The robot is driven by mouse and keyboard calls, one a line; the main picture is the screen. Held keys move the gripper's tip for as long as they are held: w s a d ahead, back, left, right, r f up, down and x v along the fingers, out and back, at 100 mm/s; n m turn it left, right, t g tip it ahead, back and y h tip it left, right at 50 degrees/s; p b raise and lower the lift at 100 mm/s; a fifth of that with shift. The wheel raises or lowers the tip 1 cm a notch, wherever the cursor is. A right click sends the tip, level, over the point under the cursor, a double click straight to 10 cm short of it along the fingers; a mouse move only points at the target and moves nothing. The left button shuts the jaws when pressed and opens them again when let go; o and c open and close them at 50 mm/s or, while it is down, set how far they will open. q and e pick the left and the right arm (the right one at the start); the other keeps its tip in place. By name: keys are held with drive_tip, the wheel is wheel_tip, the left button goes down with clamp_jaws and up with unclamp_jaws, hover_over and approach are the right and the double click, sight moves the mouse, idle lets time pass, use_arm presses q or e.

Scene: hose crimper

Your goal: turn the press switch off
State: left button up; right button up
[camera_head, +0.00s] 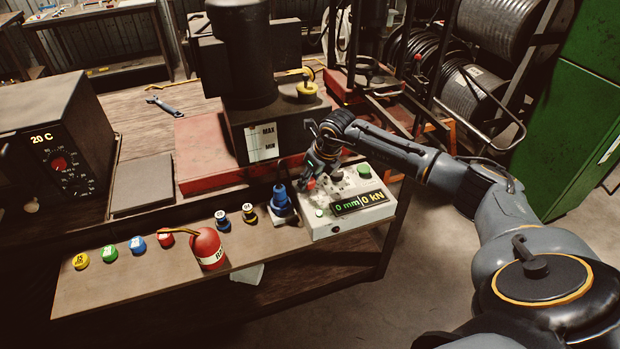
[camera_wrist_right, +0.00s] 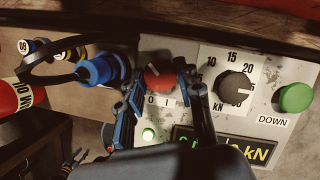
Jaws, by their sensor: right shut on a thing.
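The press control box (camera_head: 345,222) is pale and stands at the right end of the workbench. Its red rotary switch (camera_wrist_right: 160,77) has "0" and "I" marks just below it. My right gripper (camera_head: 318,172) reaches down over the box from the right. In the wrist view its two fingers (camera_wrist_right: 163,92) stand on either side of the red knob and are shut on it. A green lamp (camera_wrist_right: 148,134) below the switch glows. The display (camera_head: 359,202) is lit and reads "0 mm" and "0 kN" in the head view. My left gripper is not clearly visible in either view.
A black kN dial (camera_wrist_right: 233,88) and a green DOWN button (camera_wrist_right: 296,97) sit right of the switch. A blue fitting (camera_head: 281,203) stands close left of the box. A red bottle (camera_head: 207,249) and several coloured caps line the bench front. The press (camera_head: 245,60) rises behind.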

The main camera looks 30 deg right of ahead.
drive_tip(key=n+b, duration=0.2)
drive_tip(key=n+y+b, duration=0.1)
drive_tip(key=n+b, duration=0.1)
drive_tip(key=b, duration=0.1)
drive_tip(key=shift+w+d+f+g+y, duration=0.1)
drive_tip(key=shift+d+f+g+y, duration=0.1)
drive_tip(key=shift+g+y, duration=0.1)
drive_tip(key=n+g+y+b, duration=0.1)
drive_tip(key=n+b, duration=0.2)
drive_tip(key=shift+w+r+n, duration=0.1)
drive_tip(key=shift+n, duration=0.3)
drive_tip(key=n+b, duration=0.1)
drive_tip(key=n, duration=0.1)
drive_tip(key=n+g+y+b, duration=0.1)
drive_tip(key=n, duration=0.1)
drive_tip(key=shift+w+r+n+g+b, duration=0.1)
drive_tip(key=shift+n+g+b, duration=0.2)
drive_tip(key=shift+b, duration=0.1)
drive_tip(key=n+g+b, duration=0.2)
drive_tip(key=n, duration=0.3)
drive_tip(key=shift+w, duration=0.1)
drive_tip(key=o, duration=1.1)
drive_tip(key=shift+o, duration=0.2)
drive_tip(key=v, duration=0.7)
drive_tip(key=shift+r, duration=0.25)
drive_tip(key=shift+d+r, duration=0.1)
drive_tip(key=shift+d, duration=0.05)
